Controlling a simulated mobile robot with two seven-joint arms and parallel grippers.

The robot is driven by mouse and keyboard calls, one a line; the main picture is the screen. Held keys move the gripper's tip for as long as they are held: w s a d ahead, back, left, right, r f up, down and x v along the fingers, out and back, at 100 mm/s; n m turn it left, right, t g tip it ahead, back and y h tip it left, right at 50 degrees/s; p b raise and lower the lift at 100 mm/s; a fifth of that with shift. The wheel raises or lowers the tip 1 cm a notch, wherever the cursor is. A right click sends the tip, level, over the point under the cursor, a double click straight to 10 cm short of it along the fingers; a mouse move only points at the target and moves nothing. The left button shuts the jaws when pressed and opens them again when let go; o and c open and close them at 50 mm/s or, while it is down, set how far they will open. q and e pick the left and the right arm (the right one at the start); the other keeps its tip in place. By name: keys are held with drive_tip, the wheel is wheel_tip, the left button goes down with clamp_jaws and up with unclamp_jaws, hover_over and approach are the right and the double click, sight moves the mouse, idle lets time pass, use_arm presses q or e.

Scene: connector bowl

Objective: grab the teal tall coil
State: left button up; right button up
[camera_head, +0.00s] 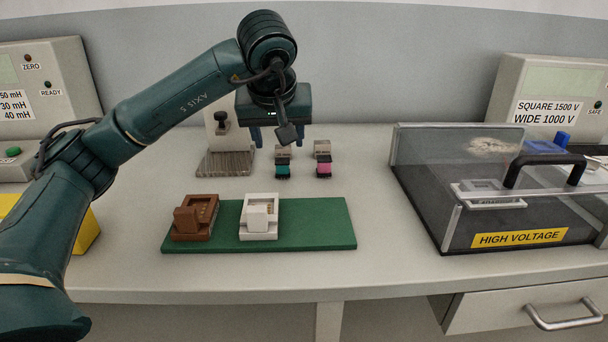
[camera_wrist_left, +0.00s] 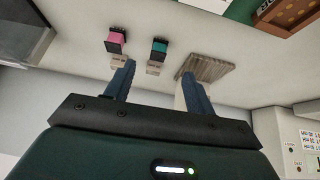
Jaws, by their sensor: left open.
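The teal coil (camera_head: 282,171) stands on the bench behind the green board, with a black base and a beige block (camera_head: 283,152) just behind it. It also shows in the left wrist view (camera_wrist_left: 159,47), just beyond the fingertips. A pink coil (camera_head: 323,170) stands to its right, with a similar beige block behind it. My left gripper (camera_head: 278,137) is open and empty, pointing down above and behind the teal coil. In the left wrist view its blue fingers (camera_wrist_left: 157,72) are spread, with a beige block between their tips. My right gripper is not in view.
A green board (camera_head: 310,225) carries a brown fixture (camera_head: 195,218) and a white fixture (camera_head: 259,218). A ribbed plate (camera_head: 225,163) lies left of the coils. A clear-lidded high-voltage box (camera_head: 480,210) stands at right. The bench between the pink coil and box is clear.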

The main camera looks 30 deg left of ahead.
sight(282, 163)
use_arm(q)
drive_tip(key=x, duration=0.2)
drive_tip(key=b+x, duration=0.1)
drive_tip(key=x, duration=0.1)
drive_tip(key=a+x, duration=0.1)
drive_tip(key=x, duration=0.2)
drive_tip(key=shift+w+r, duration=0.15)
drive_tip(key=shift+w+r+b+x, duration=0.15)
drive_tip(key=shift+b+x, duration=0.1)
drive_tip(key=shift+x, duration=0.7)
drive_tip(key=shift+w+b+x, duration=0.2)
drive_tip(key=shift+x, duration=0.75)
drive_tip(key=shift+w+r+b+x, duration=0.15)
drive_tip(key=shift+b+x, duration=0.1)
drive_tip(key=shift+x, duration=0.7)
drive_tip(key=shift+d, duration=0.1)
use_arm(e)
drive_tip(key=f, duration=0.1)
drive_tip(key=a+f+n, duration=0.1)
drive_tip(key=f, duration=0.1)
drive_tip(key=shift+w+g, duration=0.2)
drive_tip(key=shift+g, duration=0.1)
use_arm(q)
drive_tip(key=shift+c, duration=0.4)
drive_tip(key=c, duration=1)
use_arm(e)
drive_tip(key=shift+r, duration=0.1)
